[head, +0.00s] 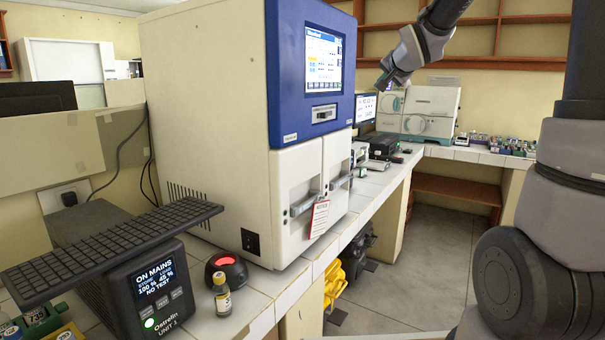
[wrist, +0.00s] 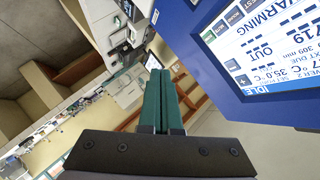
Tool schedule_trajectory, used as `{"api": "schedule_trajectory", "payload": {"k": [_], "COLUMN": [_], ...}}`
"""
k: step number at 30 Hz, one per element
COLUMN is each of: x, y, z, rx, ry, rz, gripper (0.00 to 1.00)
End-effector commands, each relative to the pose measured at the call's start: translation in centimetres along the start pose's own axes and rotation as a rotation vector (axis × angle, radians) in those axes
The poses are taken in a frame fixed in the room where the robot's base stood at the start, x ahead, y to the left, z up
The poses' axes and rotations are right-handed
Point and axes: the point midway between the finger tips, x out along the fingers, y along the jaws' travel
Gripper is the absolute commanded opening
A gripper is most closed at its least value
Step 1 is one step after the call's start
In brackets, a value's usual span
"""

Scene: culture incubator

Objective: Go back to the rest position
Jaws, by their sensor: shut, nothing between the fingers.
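My gripper (wrist: 160,75) shows in the wrist view with its two green fingers together and nothing between them. It is in the air beside the incubator's blue front panel (wrist: 205,45), with a visible gap. The large, rotated screen (wrist: 265,45) there reads "WARMING" and "IDLE". In the head view the white incubator (head: 205,120) stands on the bench, with its lit screen (head: 323,62) on the blue upper front. Its two lower doors (head: 298,170) look shut. My arm reaches in from the upper right, its end raised right of the screen.
A red-and-white notice tag (head: 319,218) hangs at the door handles. A power unit (head: 160,290), a small vial (head: 222,295) and a red-topped round device (head: 226,268) stand at the front left. White instruments (head: 430,108) stand on the back bench.

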Motion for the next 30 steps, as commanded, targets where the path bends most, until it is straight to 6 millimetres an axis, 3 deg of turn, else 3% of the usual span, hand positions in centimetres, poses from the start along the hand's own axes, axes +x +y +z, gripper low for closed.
{"api": "schedule_trajectory", "payload": {"k": [1,5,9,15,21,30], "x": [-3.1,-10.1,-17.4,-25.4,-28.6,-28.8], "y": [0.8,4.2,7.7,11.2,12.4,12.5], "z": [0.1,1.9,5.3,11.1,14.1,14.2], "rx": [-0.036,-0.123,-0.202,-0.279,-0.312,-0.313], "ry": [-0.006,-0.077,-0.204,-0.404,-0.506,-0.512], "rz": [0.049,0.179,0.266,0.284,0.26,0.259], "gripper": [0.0,0.0,0.0,0.0,0.0,0.0]}}
